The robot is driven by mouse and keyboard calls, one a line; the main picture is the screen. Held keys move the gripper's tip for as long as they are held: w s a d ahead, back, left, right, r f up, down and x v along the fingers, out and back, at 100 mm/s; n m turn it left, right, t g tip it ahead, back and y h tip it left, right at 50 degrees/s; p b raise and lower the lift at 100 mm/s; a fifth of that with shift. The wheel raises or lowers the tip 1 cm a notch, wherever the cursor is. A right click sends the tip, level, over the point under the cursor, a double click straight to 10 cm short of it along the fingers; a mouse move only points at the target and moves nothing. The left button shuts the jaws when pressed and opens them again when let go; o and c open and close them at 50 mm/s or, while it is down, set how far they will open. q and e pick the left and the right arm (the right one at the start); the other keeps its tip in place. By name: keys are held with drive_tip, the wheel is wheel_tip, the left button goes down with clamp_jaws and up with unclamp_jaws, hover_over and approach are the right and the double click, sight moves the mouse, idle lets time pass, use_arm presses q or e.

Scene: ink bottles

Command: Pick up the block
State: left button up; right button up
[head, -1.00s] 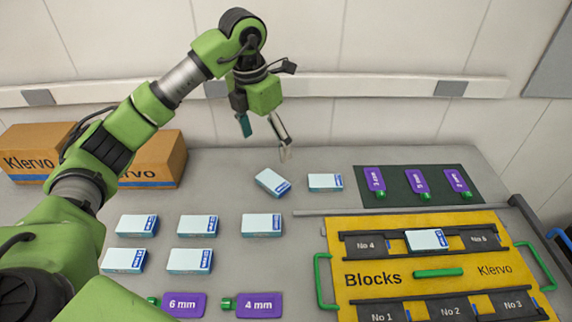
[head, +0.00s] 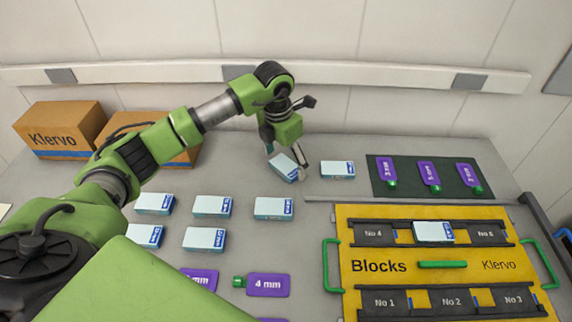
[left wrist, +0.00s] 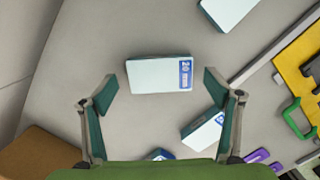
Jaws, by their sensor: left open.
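Several pale blue-white blocks with blue labels lie on the grey table. One block (head: 284,168), turned at an angle, lies at the back beside another block (head: 337,169). My left gripper (head: 287,160) is open and low over the angled block. In the left wrist view this block (left wrist: 158,74) lies between and slightly beyond the two open fingertips (left wrist: 160,84), with no visible contact. Its height gap to the fingers cannot be told. A further block (head: 433,232) sits in the upper middle slot of the yellow tray (head: 408,286). My right gripper is not in view.
Purple bottles lie on a dark mat (head: 405,179) at the back right and near the front, one labelled 4 mm (head: 268,285). Cardboard boxes (head: 62,128) stand at the back left by the wall. More blocks (head: 212,206) lie left of the tray.

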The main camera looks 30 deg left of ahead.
use_arm(q)
drive_tip(key=shift+f, duration=0.4)
drive_tip(key=c, duration=1.2)
drive_tip(key=shift+c, duration=0.2)
drive_tip(key=shift+w+r, duration=0.1)
drive_tip(key=shift+r+b, duration=0.35)
drive_tip(key=shift+r, duration=0.2)
drive_tip(key=s+d+r, duration=0.1)
drive_tip(key=r, duration=0.1)
drive_tip(key=s+r+b, duration=0.1)
drive_tip(key=r, duration=0.1)
drive_tip(key=s+d+r, duration=0.1)
drive_tip(key=r, duration=0.2)
drive_tip(key=shift+s+d+b, duration=0.2)
drive_tip(key=shift+d+b, duration=0.15)
drive_tip(key=shift+b, duration=0.05)
drive_tip(key=s+d+r+b, duration=0.1)
drive_tip(key=s+d+r, duration=0.3)
drive_tip(key=s, duration=0.4)
drive_tip(key=shift+d+r, duration=0.4)
drive_tip(key=shift+d, duration=0.5)
